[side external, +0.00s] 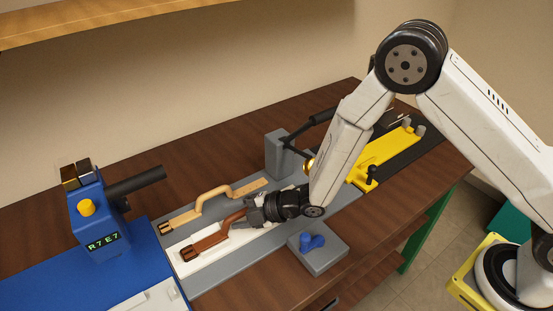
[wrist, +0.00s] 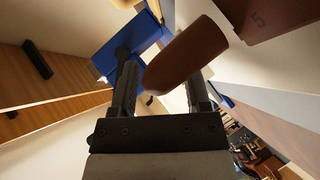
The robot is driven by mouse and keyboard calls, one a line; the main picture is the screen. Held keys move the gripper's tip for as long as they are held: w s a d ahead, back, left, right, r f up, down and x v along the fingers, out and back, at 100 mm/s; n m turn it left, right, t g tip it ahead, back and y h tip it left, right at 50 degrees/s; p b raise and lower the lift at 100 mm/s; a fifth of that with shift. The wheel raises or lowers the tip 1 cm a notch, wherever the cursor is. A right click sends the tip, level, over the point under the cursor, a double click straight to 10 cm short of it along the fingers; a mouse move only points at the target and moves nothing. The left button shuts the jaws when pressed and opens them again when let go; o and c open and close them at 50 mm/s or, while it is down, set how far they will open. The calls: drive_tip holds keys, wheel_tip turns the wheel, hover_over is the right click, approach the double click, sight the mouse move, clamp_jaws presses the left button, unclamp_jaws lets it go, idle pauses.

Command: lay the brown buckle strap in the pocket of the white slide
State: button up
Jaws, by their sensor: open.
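The brown buckle strap (side external: 210,241) lies along the white slide (side external: 206,262), its buckle end toward the left and a raised bend toward my gripper. I cannot tell whether it sits fully down in the pocket. My gripper (side external: 251,213) is at the strap's right end, low over the slide. In the wrist view my gripper (wrist: 163,75) is open, and a rounded brown strap end (wrist: 186,55) shows between and beyond the fingers. Whether the fingers touch it is unclear.
A tan strap (side external: 185,216) lies on the grey bed behind the slide. A blue machine (side external: 91,215) stands at left. A grey block with a blue knob (side external: 312,242) sits in front, and a yellow fixture (side external: 380,153) at right. A grey post (side external: 278,155) stands behind.

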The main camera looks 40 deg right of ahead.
drive_tip(key=v, duration=1.2)
idle(0.6)
drive_tip(key=d+r+m+h, duration=0.2)
drive_tip(key=d+m+h, duration=0.5)
drive_tip(key=d+m, duration=0.35)
drive_tip(key=s+d+r+m+g+h, duration=0.3)
drive_tip(key=s+d+m+g, duration=0.3)
drive_tip(key=s+m, duration=0.4)
drive_tip(key=shift+s+d+r+m, duration=0.25)
drive_tip(key=shift+d+m, duration=0.4)
drive_tip(key=shift+m, duration=0.4)
